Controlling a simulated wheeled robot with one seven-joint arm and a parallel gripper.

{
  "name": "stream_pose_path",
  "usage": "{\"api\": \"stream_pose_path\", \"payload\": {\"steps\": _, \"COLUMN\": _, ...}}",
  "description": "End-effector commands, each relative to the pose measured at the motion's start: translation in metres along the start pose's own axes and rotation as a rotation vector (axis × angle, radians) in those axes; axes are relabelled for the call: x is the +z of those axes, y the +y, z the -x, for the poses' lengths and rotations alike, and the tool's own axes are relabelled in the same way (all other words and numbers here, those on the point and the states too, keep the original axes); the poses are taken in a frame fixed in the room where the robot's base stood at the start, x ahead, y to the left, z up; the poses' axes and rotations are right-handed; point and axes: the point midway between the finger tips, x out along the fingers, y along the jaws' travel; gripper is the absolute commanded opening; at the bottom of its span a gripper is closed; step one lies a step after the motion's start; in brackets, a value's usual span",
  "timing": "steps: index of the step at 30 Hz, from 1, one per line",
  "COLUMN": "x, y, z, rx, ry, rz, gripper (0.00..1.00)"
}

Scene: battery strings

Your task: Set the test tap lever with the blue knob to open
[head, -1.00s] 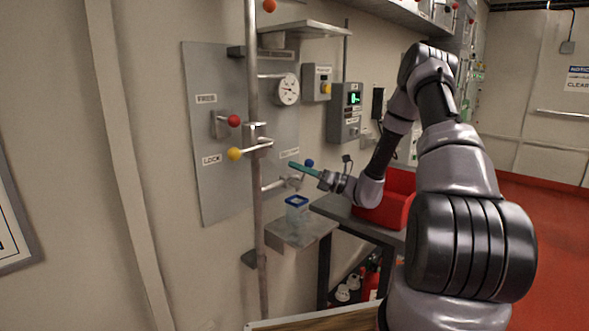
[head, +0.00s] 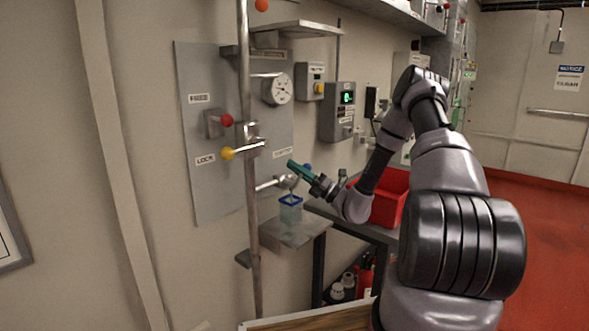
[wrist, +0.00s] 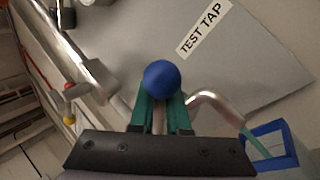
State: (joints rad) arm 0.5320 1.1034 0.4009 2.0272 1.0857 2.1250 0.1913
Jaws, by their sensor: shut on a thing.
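The test tap lever ends in a blue knob (wrist: 161,79), seen large in the wrist view just beyond my fingertips. In the head view the blue knob (head: 307,168) shows partly behind my gripper (head: 295,168). My gripper (wrist: 160,112), with green fingers, is shut on the lever's stem just below the knob. The curved tap spout (wrist: 217,104) lies to the right of the fingers. A "TEST TAP" label (wrist: 204,28) is on the grey panel (head: 208,135) behind the knob.
A blue-rimmed clear container (head: 290,209) stands on a small shelf (head: 293,232) below the tap. A vertical pipe (head: 252,200) carries a lever with a yellow knob (head: 227,153); a red knob (head: 226,120) is above it. A red bin (head: 390,198) is to the right.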

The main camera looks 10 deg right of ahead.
Motion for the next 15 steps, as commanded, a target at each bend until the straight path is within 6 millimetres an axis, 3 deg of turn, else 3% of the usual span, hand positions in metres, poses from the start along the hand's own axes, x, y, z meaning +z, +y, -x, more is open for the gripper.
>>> {"api": "stream_pose_path", "payload": {"steps": 1, "x": 0.0127, "y": -0.0002, "z": -0.0011, "rx": 0.0, "ry": -0.023, "rz": 0.012, "gripper": 0.0}}
{"api": "stream_pose_path", "payload": {"steps": 7, "x": 0.0129, "y": -0.0005, "z": -0.0006, "rx": -0.001, "ry": -0.023, "rz": 0.013, "gripper": 0.0}}
{"api": "stream_pose_path", "payload": {"steps": 9, "x": 0.0129, "y": -0.0005, "z": -0.0005, "rx": -0.001, "ry": -0.023, "rz": 0.013, "gripper": 0.33}}
{"api": "stream_pose_path", "payload": {"steps": 10, "x": 0.0129, "y": -0.0006, "z": -0.0004, "rx": -0.001, "ry": -0.023, "rz": 0.013, "gripper": 0.43}}
{"api": "stream_pose_path", "payload": {"steps": 15, "x": 0.0101, "y": -0.0008, "z": 0.0, "rx": -0.002, "ry": -0.019, "rz": 0.01, "gripper": 0.43}}
